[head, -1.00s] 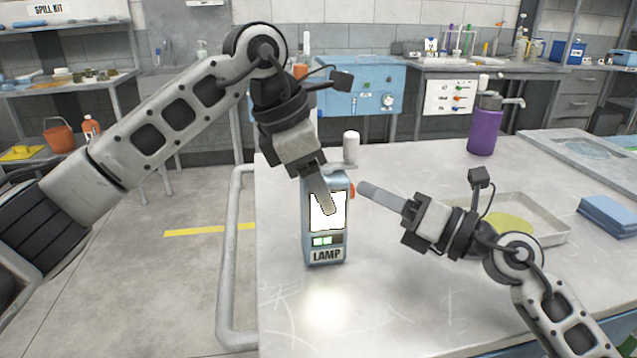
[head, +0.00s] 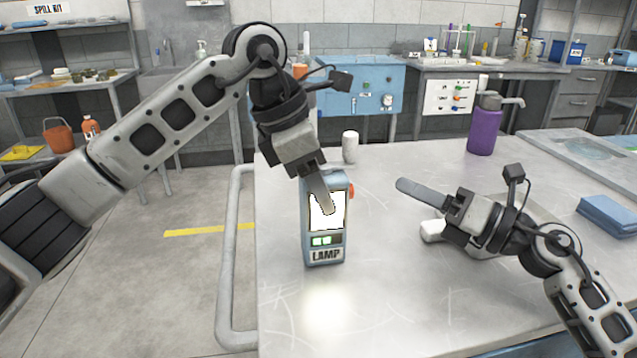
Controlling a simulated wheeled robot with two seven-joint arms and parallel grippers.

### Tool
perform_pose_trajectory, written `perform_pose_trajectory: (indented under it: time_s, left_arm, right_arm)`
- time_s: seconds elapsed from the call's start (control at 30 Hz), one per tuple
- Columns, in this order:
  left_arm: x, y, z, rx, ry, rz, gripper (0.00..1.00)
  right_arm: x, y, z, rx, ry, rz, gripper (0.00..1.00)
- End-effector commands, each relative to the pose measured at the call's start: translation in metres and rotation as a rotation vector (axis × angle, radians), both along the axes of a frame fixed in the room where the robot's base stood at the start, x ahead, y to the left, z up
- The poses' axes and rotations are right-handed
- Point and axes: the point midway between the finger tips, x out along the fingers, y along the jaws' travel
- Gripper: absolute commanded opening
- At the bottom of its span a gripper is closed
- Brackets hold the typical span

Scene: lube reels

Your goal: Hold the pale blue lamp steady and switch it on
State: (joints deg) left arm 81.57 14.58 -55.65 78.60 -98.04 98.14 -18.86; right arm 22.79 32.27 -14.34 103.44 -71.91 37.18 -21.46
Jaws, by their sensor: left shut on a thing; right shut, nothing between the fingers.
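The pale blue lamp (head: 311,243) stands upright on the table near its left side. Its white front panel glows, its small green indicator shows, and a bright patch lies on the table in front. A red button (head: 351,190) sits on its right side. My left gripper (head: 326,205) is shut on the lamp from above, with a finger across the front panel. My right gripper (head: 403,186) is shut and empty, to the right of the lamp and apart from the button.
A white cylinder (head: 350,147) stands behind the lamp. A small white object (head: 432,231) lies beside my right gripper. A purple bottle (head: 483,132) and blue folded cloth (head: 608,216) are further right. The table (head: 400,310) is clear in front.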

Motion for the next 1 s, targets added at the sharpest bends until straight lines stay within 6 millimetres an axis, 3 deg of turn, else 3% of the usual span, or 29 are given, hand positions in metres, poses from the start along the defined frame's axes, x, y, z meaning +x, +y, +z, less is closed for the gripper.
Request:
perform_pose_trajectory:
  time_s: [0.43,0.47,0.53,0.83,1.0]
  left_arm:
    - [0.0,0.0,0.001,-0.002,-0.001,0.0,0.16]
    - [0.0,0.0,0.001,-0.002,-0.001,0.0,0.59]
    - [0.0,0.0,0.001,-0.002,-0.001,0.0,0.76]
    - [0.0,0.001,0.002,-0.001,-0.001,0.0,0.76]
    - [-0.001,0.007,0.019,-0.001,-0.005,0.002,0.76]
  right_arm:
    - [0.001,-0.005,0.0,0.0,0.0,0.001,0.0]
    - [0.001,-0.005,0.0,0.0,0.0,0.001,0.0]
    - [0.001,-0.005,0.0,0.0,0.0,0.001,0.0]
    - [0.001,-0.005,0.0,0.001,-0.001,0.0,0.0]
    - [0.001,-0.005,0.0,0.002,-0.001,0.001,0.0]
